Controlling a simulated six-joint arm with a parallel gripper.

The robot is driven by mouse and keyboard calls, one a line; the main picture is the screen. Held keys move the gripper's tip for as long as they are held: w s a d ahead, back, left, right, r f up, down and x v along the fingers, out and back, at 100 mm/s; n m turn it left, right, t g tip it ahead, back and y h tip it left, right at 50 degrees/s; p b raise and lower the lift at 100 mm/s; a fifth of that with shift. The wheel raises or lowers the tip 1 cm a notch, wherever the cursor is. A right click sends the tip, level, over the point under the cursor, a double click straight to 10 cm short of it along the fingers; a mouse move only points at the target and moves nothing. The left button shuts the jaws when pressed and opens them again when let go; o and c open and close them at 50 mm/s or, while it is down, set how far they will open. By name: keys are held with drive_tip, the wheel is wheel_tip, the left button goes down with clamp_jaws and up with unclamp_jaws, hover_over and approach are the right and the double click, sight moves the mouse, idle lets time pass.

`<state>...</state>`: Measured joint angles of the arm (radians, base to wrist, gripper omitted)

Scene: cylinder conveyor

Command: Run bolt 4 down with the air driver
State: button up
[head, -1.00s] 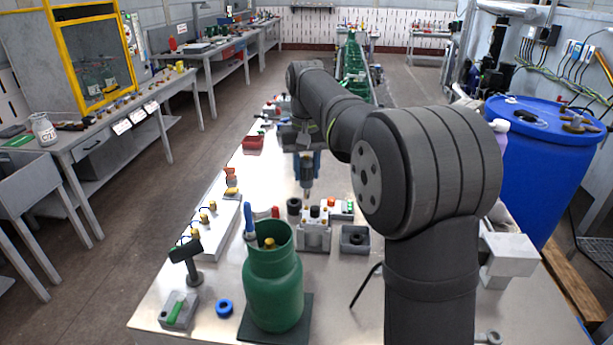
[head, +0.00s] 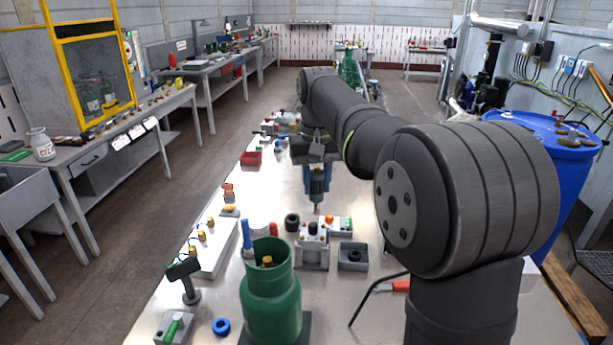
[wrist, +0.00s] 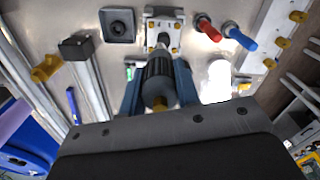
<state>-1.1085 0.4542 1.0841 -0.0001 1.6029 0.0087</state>
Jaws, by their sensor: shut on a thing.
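My gripper (head: 317,178) is shut on the air driver (head: 317,192), a dark cylinder held upright between blue fingers, with its narrow tip pointing down. In the wrist view the driver (wrist: 160,78) shows end-on between the blue fingers, with a brass-coloured end facing the camera. The tip hangs over or just behind a light grey fixture block (head: 312,252) with a black cap and small brass bolts; it appears apart from the block. The block also shows in the wrist view (wrist: 163,24), partly covered by the driver. I cannot read any bolt number or tell which bolt is 4.
A green cylinder (head: 270,303) stands in front of the block. A grey tray (head: 353,257) lies right of it, and a white rail with brass valves (head: 210,246) to the left. A red bin (head: 251,158) is farther back.

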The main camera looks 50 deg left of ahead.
drive_tip(key=shift+d+f, duration=0.4)
drive_tip(key=shift+f, duration=0.45)
drive_tip(key=shift+d+f, duration=0.45)
drive_tip(key=shift+f, duration=0.45)
drive_tip(key=shift+d+f, duration=0.4)
drive_tip(key=shift+f, duration=0.45)
drive_tip(key=shift+s+f, duration=0.1)
drive_tip(key=shift+f, duration=0.6)
idle(1.4)
wheel_tip(320, 180, up, 6)
drive_tip(key=shift+r, duration=0.2)
idle(0.6)
